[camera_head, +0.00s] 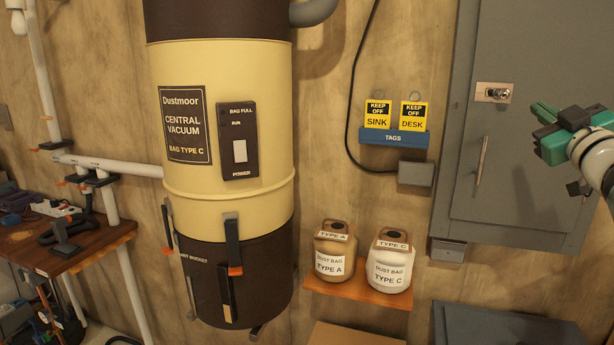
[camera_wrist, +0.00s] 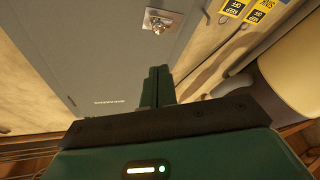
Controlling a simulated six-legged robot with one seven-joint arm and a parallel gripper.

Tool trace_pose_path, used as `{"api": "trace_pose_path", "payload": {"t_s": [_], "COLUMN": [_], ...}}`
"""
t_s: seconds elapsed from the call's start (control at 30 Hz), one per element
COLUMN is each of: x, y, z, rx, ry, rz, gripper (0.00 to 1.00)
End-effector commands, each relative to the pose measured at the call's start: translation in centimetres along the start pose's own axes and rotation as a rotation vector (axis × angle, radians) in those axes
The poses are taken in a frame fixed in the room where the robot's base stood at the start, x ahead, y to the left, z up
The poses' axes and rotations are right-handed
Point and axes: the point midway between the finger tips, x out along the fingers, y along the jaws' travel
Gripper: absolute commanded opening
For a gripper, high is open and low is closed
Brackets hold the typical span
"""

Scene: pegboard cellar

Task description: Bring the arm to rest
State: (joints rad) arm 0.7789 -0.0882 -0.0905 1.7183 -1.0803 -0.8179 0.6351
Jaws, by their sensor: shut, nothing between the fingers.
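My gripper (camera_head: 546,112) is at the right edge of the head view, in front of the grey wall cabinet (camera_head: 520,60). Its green fingers are together and empty, and they point to the left. In the wrist view the closed fingers (camera_wrist: 157,86) reach up from the dark gripper body, with the cabinet (camera_wrist: 90,50) and its silver lock (camera_wrist: 160,20) beyond them. My arm runs out of the head view at the right, so most of it is hidden.
A cream and brown vacuum canister (camera_head: 225,130) stands at the left. Two dust bag jars, Type A (camera_head: 333,250) and Type C (camera_head: 390,262), sit on a small shelf (camera_head: 350,289). Yellow tags (camera_head: 378,113) hang left of the cabinet. A cluttered bench (camera_head: 85,258) is far left.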

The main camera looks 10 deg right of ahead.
Motion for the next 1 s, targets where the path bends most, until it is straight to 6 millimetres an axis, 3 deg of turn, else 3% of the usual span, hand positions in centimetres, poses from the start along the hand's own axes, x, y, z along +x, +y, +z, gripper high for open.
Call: {"api": "trace_pose_path", "payload": {"t_s": [0.03, 0.17, 0.37, 0.57, 0.7, 0.8, 0.9, 1.0], "x": [0.1, -1.0, -5.8, -14.0, -20.7, -25.7, -29.8, -32.3], "y": [-1.6, -5.7, -14.8, -25.5, -32.3, -36.4, -39.2, -40.7], "z": [-0.7, -0.2, 2.8, 6.0, 7.4, 7.9, 8.1, 8.1], "rx": [0.030, 0.123, 0.268, 0.366, 0.397, 0.402, 0.399, 0.395], "ry": [-0.024, -0.159, -0.462, -0.798, -1.008, -1.139, -1.236, -1.293], "rz": [0.037, 0.133, 0.143, -0.005, -0.166, -0.296, -0.406, -0.476], "gripper": [0.00, 0.00, 0.00, 0.00, 0.00, 0.00, 0.00, 0.00]}}
